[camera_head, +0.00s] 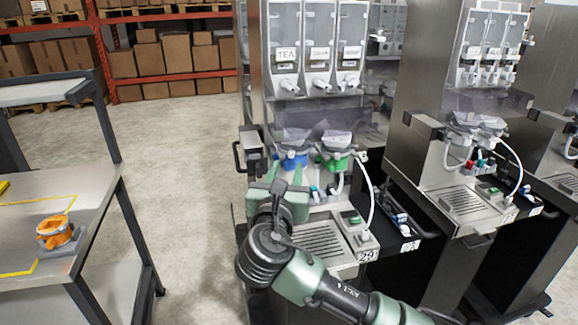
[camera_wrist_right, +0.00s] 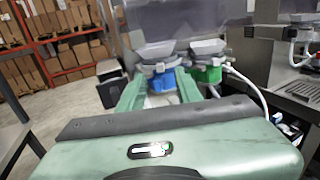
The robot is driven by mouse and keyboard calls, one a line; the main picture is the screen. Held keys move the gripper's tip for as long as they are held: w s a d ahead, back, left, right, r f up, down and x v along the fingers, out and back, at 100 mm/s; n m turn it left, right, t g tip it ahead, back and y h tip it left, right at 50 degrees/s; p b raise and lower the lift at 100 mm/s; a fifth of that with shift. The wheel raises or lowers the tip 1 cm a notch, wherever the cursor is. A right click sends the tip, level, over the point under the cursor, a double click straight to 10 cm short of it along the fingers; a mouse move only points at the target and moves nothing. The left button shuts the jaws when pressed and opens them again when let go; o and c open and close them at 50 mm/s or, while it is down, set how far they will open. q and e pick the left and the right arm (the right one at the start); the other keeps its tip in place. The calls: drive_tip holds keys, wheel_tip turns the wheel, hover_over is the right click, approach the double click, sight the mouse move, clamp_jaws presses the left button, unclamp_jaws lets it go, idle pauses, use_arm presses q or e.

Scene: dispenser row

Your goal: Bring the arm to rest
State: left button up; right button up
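My right gripper (camera_head: 280,192) is in front of the nearest dispenser (camera_head: 262,75), at the height of its blue part (camera_head: 294,162). In the right wrist view its two green fingers (camera_wrist_right: 157,84) are spread apart, with the blue part (camera_wrist_right: 162,88) showing between their tips. No held thing shows between the fingers. I cannot tell whether a finger touches the blue part. A green part (camera_head: 335,163) sits just right of the blue one and also shows in the wrist view (camera_wrist_right: 208,75). My left gripper is not in view.
A metal table (camera_head: 100,200) with an orange item (camera_head: 55,232) stands at left. More dispensers (camera_head: 470,130) line up at right. A white hose (camera_head: 371,200) hangs beside the drip tray (camera_head: 322,240). Open floor (camera_head: 185,180) lies between table and dispensers. Shelves of boxes stand behind.

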drive_tip(key=shift+s, duration=0.65)
